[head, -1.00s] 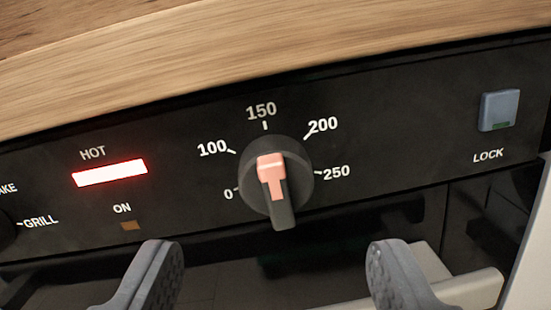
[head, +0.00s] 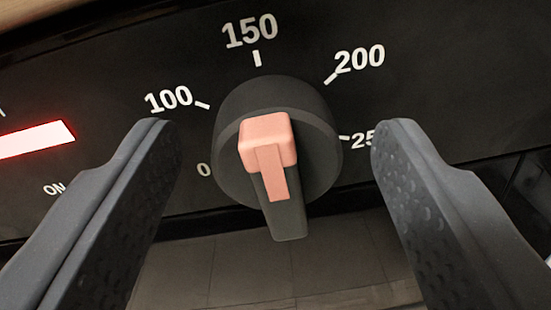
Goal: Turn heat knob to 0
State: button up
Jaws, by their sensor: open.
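The heat knob (head: 228,120) is a dark round dial on the black control panel, with a raised grip bar (head: 289,217). The bar's pink end (head: 268,140) is at its upper end, toward the 150 mark (head: 257,58). The bar stands nearly upright in the picture. The 0 mark (head: 204,170) is at the dial's lower left, partly beside my left finger. My gripper (head: 274,135) is open, with one finger on each side of the knob and visible gaps between. The 250 label is partly hidden by the right finger.
A lit red HOT bar (head: 35,139) is at the left of the panel. The ON label (head: 54,188) is partly covered by my left finger. A wooden edge (head: 40,18) runs along the upper left. Below the panel is a dark glossy surface (head: 260,270).

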jog(key=c, duration=1)
